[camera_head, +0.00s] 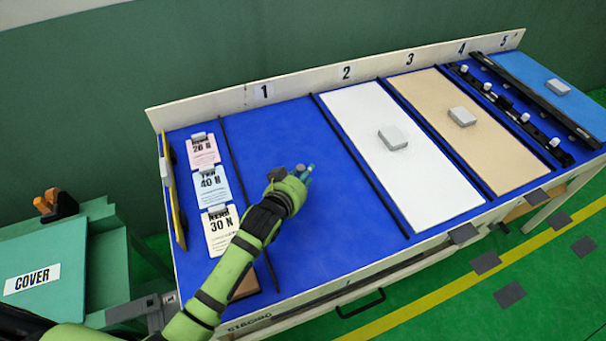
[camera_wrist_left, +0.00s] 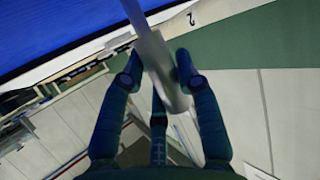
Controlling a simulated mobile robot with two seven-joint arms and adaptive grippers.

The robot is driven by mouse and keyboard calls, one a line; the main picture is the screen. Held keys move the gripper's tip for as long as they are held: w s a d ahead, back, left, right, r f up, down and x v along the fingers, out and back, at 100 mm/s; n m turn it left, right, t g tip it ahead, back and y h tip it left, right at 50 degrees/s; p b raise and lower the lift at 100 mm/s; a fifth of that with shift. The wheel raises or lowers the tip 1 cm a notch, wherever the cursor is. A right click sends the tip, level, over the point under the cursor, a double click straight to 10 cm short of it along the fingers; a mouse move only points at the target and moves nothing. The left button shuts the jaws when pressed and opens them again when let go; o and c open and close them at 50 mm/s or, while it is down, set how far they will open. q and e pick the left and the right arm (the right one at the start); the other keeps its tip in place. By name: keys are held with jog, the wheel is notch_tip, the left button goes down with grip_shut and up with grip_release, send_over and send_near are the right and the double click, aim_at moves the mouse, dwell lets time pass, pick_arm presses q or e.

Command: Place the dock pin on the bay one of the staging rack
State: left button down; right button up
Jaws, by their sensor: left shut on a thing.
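The staging rack (camera_head: 400,60) is a long table with bays numbered 1 to 5 along its white back board. Bay one (camera_head: 275,128) has a bare blue floor, between black divider strips. My left gripper (camera_head: 302,175) is over bay one, near its middle. In the left wrist view my left gripper (camera_wrist_left: 158,75) is shut on the dock pin (camera_wrist_left: 160,70), a grey cylinder with a thinner rod running up out of the picture. I cannot tell whether the pin touches the bay floor. My right gripper is not in view.
Pink, blue and cream cards (camera_head: 208,185) lie left of bay one. A white panel (camera_head: 365,118) and a tan panel (camera_head: 435,95) with grey blocks fill bays two and three. Black rails (camera_head: 505,100) lie in bay four. A green COVER box (camera_head: 45,262) stands at left.

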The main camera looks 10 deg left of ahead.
pick_arm(q)
jog(key=shift+f, duration=0.1)
jog(key=c, duration=0.9)
grip_release()
jog(key=v, duration=1.2)
